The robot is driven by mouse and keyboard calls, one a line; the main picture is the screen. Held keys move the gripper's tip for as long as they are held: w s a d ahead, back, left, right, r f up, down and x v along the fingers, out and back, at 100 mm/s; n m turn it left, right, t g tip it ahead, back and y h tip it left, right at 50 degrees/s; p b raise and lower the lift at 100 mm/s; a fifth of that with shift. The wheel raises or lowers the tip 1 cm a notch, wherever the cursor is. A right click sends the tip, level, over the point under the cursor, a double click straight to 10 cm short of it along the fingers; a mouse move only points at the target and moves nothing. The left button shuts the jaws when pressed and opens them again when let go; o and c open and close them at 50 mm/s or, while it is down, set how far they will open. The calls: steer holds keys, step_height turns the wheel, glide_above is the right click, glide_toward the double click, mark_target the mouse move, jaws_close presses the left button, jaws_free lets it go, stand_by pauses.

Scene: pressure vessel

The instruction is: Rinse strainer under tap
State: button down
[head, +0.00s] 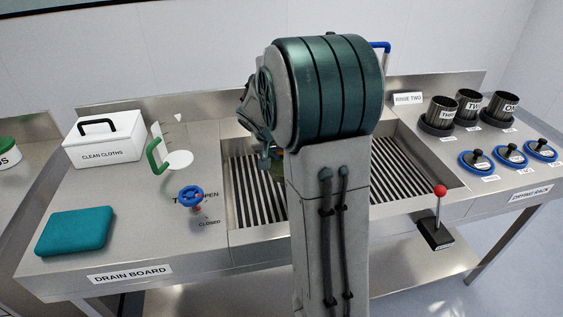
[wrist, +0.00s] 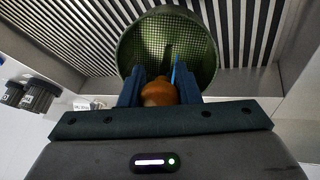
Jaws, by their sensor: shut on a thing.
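My gripper (wrist: 160,80) is shut on the orange-brown knob (wrist: 159,93) of the strainer. The strainer (wrist: 148,38) has a dark green round rim and a fine mesh, and shows just beyond the blue fingers in the wrist view. Slatted sink bottom shows behind it. In the head view my arm hides the gripper and nearly all of the strainer. A blue bent tube (head: 386,46), perhaps part of the tap, shows behind my arm; no spout or water is visible. A blue valve wheel (head: 190,196) stands by OPEN and CLOSED marks.
The slatted sink (head: 247,192) has a second basin (head: 415,172) at right. Dark cups (head: 440,112) and blue-ringed lids (head: 476,160) stand on the right rack. A red-knobbed lever (head: 440,192) rises in front.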

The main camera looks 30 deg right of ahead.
steer(key=shift+w, duration=0.1)
steer(key=shift+w+a+b, duration=0.3)
steer(key=shift+w+a, duration=0.05)
stand_by(0.3)
steer(key=shift+s+d+b, duration=0.35)
steer(key=shift+s+d, duration=0.05)
steer(key=shift+s, duration=0.1)
steer(key=shift+s+a+b, duration=0.2)
steer(key=shift+a+b, duration=0.15)
steer(key=s+a+b, duration=0.3)
steer(key=s+a, duration=0.1)
steer(key=a, duration=0.1)
steer(key=shift+s+a, duration=0.2)
steer(key=shift+a, duration=0.15)
